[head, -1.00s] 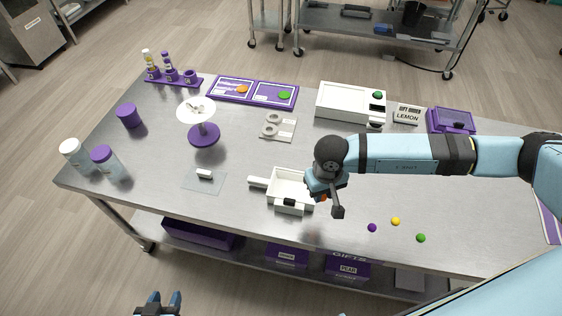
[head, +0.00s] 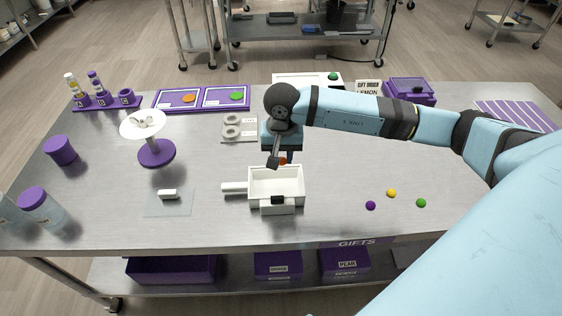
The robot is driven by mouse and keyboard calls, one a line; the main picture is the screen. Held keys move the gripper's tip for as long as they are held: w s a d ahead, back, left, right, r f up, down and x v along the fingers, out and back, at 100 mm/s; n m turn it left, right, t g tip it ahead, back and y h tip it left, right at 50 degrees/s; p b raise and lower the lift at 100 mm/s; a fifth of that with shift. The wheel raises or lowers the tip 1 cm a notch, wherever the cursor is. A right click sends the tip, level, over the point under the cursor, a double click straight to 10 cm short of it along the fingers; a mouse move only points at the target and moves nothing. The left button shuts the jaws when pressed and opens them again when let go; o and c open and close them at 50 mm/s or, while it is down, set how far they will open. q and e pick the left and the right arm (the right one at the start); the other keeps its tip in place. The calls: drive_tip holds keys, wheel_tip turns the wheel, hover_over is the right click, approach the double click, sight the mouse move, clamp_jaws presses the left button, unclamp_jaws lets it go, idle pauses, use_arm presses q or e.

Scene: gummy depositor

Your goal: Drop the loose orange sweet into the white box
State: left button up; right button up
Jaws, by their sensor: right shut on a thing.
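The white box (head: 262,206) is a small open tray with a handle on its left, standing near the front middle of the table. My right gripper (head: 282,163) is above the box's back part, pointing down. It is shut on the orange sweet (head: 283,161), a small ball partly hidden by the fingers. The sweet appears above the box's back rim; its exact height is hard to tell. My left gripper is outside the head view.
Purple (head: 370,205), yellow (head: 391,193) and green (head: 421,203) sweets lie loose to the right of the box. A purple stand with a white dish (head: 156,152) stands left. A white block (head: 168,194) lies on a clear sheet. Bare table surrounds the box.

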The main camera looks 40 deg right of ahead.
drive_tip(key=shift+f, duration=0.55)
drive_tip(key=b, duration=0.2)
hover_over(281, 187)
drive_tip(key=shift+f, duration=2.35)
drive_tip(key=o, duration=1)
drive_tip(key=shift+c, duration=0.2)
drive_tip(key=shift+d+r, duration=0.1)
wheel_tip(281, 187, up, 14)
drive_tip(key=shift+f, duration=0.15)
drive_tip(key=shift+f, duration=0.1)
